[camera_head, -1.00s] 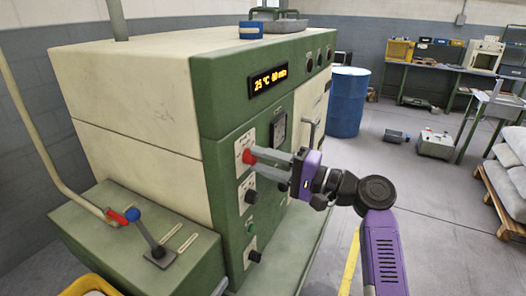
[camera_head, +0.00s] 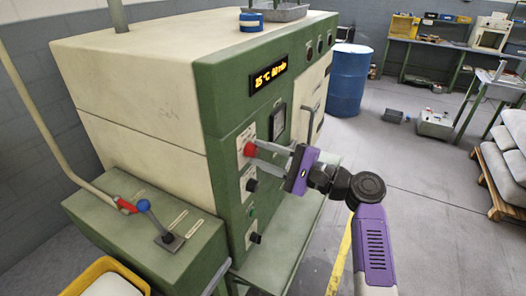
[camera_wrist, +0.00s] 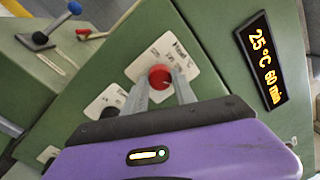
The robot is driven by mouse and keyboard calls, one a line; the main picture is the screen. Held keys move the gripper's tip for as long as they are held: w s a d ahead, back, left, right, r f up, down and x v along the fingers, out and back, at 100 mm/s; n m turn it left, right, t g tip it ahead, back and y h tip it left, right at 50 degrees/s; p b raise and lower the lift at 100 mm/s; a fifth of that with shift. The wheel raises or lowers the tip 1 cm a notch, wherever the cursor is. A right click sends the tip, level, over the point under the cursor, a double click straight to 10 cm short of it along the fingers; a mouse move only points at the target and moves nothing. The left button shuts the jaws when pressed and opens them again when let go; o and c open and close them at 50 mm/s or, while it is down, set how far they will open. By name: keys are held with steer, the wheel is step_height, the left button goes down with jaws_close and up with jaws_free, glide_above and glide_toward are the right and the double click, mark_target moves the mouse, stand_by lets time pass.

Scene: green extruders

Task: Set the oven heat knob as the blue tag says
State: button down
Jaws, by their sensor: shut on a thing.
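The oven (camera_head: 215,120) is a green and cream cabinet. Its front has a red knob (camera_head: 250,150) on a white dial plate. My gripper (camera_head: 254,153) is shut on the red knob, one finger on each side. In the wrist view the red knob (camera_wrist: 160,77) sits between the fingertips, and my gripper (camera_wrist: 162,84) partly covers the plate. The plate's marks are too small to read. A lit display (camera_wrist: 261,62) reads 25 °C 60 min. No readable blue tag shows; a blue round object with a pale band (camera_head: 251,22) stands on the oven top.
Black knobs (camera_head: 251,185) sit below the red one. A lever with a blue ball (camera_head: 144,205) stands on a green box at the left. A blue barrel (camera_head: 347,80) stands behind the oven.

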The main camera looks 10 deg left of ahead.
stand_by(0.3)
steer(key=c, duration=1)
jaws_free()
steer(key=shift+d, duration=0.1)
steer(key=shift+b+v, duration=1.15)
steer(key=shift+v, duration=2.7)
